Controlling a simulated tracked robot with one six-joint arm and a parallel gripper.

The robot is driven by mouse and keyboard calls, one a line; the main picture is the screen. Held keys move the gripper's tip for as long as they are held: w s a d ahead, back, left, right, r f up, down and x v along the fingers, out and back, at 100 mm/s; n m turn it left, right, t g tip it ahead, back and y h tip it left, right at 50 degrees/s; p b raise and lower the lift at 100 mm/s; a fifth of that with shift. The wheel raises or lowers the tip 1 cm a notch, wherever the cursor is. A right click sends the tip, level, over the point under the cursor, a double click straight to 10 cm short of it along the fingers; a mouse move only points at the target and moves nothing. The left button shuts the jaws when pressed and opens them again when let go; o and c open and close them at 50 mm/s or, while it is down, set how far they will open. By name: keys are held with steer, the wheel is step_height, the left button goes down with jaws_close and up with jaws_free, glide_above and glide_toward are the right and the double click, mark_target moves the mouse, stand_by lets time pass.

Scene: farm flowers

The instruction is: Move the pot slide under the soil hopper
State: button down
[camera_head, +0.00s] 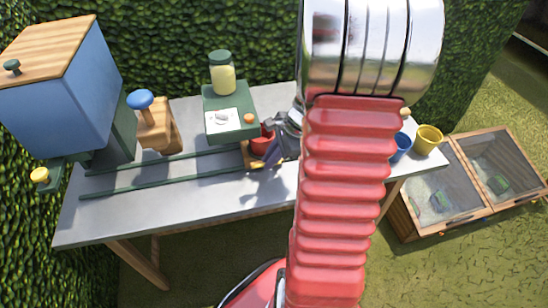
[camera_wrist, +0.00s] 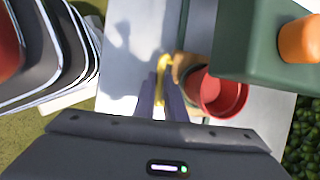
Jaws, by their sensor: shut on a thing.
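The soil hopper (camera_head: 62,92) is a big blue box with a wooden lid at the left end of the table. Two green rails (camera_head: 150,182) run from near it to the right. The pot slide (camera_head: 248,156) is a wooden carriage at the right part of the rails, beside the green seed unit, carrying a red pot (camera_head: 262,142). In the wrist view the slide's wood (camera_wrist: 182,64) shows beside the red pot (camera_wrist: 222,92). My gripper (camera_wrist: 162,88) is shut on the slide's yellow handle (camera_wrist: 164,68). My arm hides part of the table.
A wooden press with a blue knob (camera_head: 140,99) stands behind the rails, between hopper and green seed unit (camera_head: 232,98) with its jar. A blue pot (camera_head: 401,147) and a yellow pot (camera_head: 428,139) stand at the right. The rails left of the slide look clear.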

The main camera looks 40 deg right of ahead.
steer(key=shift+w+a, duration=0.25)
steer(key=shift+a, duration=0.05)
steer(key=c, duration=1.8)
jaws_free()
steer(key=shift+s+r, duration=0.1)
steer(key=v, duration=1.3)
steer(key=shift+d+r, duration=0.1)
steer(key=shift+r, duration=0.15)
